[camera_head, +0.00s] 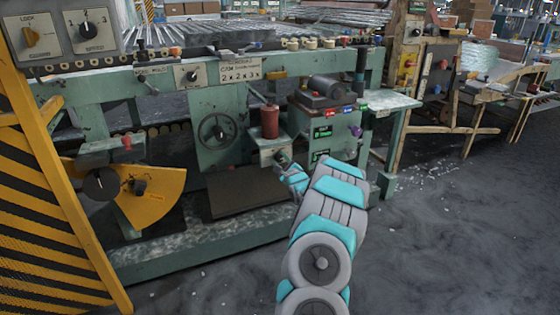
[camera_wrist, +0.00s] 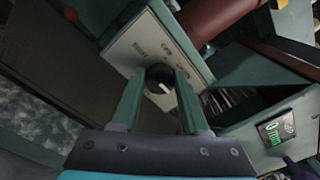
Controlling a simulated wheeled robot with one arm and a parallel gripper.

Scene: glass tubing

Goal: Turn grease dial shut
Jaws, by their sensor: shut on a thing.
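The dial (camera_wrist: 159,83) is a small dark knob with a white pointer mark, on a pale labelled plate (camera_wrist: 150,45) in the wrist view. The plate's small lettering is hard to read. My gripper (camera_wrist: 166,77) has its two green fingers shut on the dial, one on each side. In the head view, the pale box (camera_head: 268,150) carrying the plate sits under a red cylinder (camera_head: 270,121). My gripper (camera_head: 283,164) reaches the box's front there, and the dial is hidden behind it.
A handwheel (camera_head: 217,131) is left of the box. A green cabinet (camera_head: 335,135) with lit green labels stands close on the right. A yellow quadrant plate (camera_head: 150,195) and striped guard (camera_head: 45,200) are at left. The floor at right is open.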

